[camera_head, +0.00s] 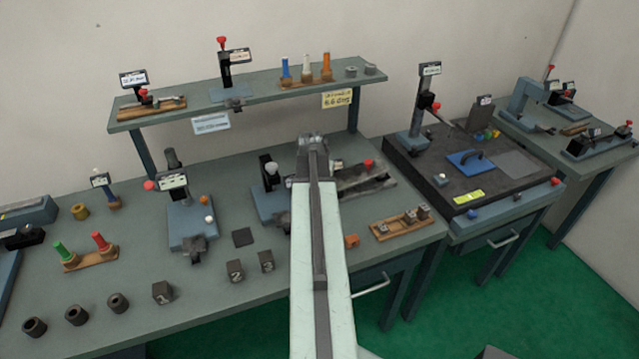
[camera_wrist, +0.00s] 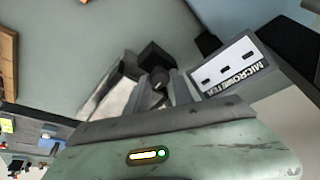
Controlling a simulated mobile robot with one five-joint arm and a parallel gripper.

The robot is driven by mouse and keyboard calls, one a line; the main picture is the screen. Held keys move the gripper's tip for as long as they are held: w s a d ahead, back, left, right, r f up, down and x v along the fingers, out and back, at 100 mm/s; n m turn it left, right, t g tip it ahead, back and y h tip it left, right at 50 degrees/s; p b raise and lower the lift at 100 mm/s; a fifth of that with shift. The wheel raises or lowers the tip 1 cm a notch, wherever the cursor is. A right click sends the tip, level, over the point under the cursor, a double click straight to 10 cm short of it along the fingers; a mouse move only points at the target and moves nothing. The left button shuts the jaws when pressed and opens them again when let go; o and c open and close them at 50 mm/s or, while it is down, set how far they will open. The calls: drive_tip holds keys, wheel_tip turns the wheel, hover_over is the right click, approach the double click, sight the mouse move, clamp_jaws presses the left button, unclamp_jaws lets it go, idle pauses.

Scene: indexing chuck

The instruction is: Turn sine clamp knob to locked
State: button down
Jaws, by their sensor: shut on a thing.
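My gripper (camera_wrist: 163,88) is shut on a small dark knob (camera_wrist: 158,76) in the wrist view. The knob sits by a black block (camera_wrist: 155,56), beside a pale metal piece (camera_wrist: 108,92). I take it for the sine clamp knob, but its marking and turn position cannot be read. In the camera_head view my arm reaches over the middle of the bench, and its end hides the fingertips and the knob. A long grey metal fixture (camera_head: 362,180) with a red knob (camera_head: 368,163) lies just right of my arm.
A sign reading MICROMETER (camera_wrist: 238,67) stands close to my gripper's right in the wrist view. A blue-based stand (camera_head: 268,203) is just left of my arm. A wooden block tray (camera_head: 402,224) lies to the right. The raised shelf (camera_head: 205,109) runs behind.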

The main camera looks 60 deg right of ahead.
drive_tip(key=shift+m, duration=0.5)
drive_tip(key=c, duration=1.4)
unclamp_jaws()
drive_tip(key=shift+s, duration=0.1)
drive_tip(key=shift+o, duration=0.2)
drive_tip(key=shift+r, duration=0.1)
drive_tip(key=shift+a+r+p, duration=0.1)
drive_tip(key=shift+r+p, duration=0.15)
drive_tip(key=shift+p, duration=0.1)
drive_tip(key=p+v, duration=0.6)
drive_tip(key=v, duration=0.1)
drive_tip(key=shift+p, duration=0.35)
drive_tip(key=shift+r, duration=0.1)
